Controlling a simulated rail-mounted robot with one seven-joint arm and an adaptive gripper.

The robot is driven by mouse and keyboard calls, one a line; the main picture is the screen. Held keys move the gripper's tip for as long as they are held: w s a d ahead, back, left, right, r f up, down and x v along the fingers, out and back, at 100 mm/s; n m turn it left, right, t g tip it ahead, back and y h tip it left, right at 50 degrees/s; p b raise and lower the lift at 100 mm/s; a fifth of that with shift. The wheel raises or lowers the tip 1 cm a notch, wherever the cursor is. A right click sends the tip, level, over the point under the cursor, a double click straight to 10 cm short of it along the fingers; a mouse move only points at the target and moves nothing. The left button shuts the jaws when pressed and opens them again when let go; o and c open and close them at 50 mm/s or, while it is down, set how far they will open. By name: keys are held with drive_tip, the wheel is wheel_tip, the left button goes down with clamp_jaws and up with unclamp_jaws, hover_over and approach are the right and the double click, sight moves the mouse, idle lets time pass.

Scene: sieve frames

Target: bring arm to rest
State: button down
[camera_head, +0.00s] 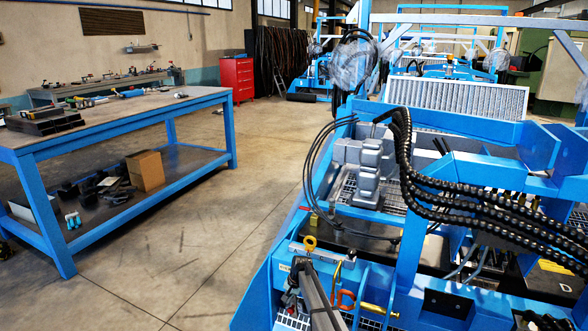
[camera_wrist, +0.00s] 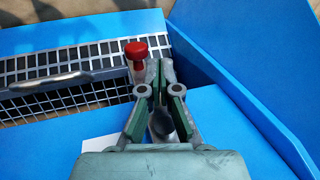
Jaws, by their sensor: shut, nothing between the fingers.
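My gripper (camera_wrist: 158,72) is in the wrist view, its two grey-green fingers brought together at the tips. It is shut with nothing between the fingers. The fingertips lie in front of a blue surface and a metal grid (camera_wrist: 60,62). A red knob (camera_wrist: 136,49) shows just left of the fingertips; I cannot tell whether they touch it. In the head view I cannot make out my gripper with certainty.
A blue workbench (camera_head: 130,128) with tools and a cardboard box (camera_head: 145,170) stands at left. The blue machine frame (camera_head: 262,300) with black cable chains (camera_head: 405,165) fills the right. A red cabinet (camera_head: 237,78) stands behind. The concrete floor between is clear.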

drive_tip(key=shift+s+d, duration=0.15)
drive_tip(key=shift+s, duration=0.05)
drive_tip(key=s+d+f+n+g+h, duration=0.1)
drive_tip(key=s+d+f, duration=0.25)
drive_tip(key=s, duration=0.95)
drive_tip(key=s+d+f+n+g+h, duration=0.1)
drive_tip(key=s+d+f+n+g, duration=0.3)
drive_tip(key=s, duration=0.8)
drive_tip(key=s+d+f+m+t, duration=0.15)
drive_tip(key=s+d, duration=0.35)
drive_tip(key=s, duration=0.8)
drive_tip(key=s+d+r+g+h, duration=0.1)
drive_tip(key=s+d+g, duration=0.15)
drive_tip(key=s, duration=1.45)
drive_tip(key=s+d+g, duration=0.2)
drive_tip(key=s+d, duration=0.2)
drive_tip(key=s, duration=1.4)
wheel_tip(320, 180, up, 14)
drive_tip(key=p, duration=1.4)
drive_tip(key=shift+w+d+n+p, duration=0.25)
drive_tip(key=shift+w+n+p, duration=0.15)
drive_tip(key=shift+w+n, duration=0.05)
drive_tip(key=shift+r, duration=0.1)
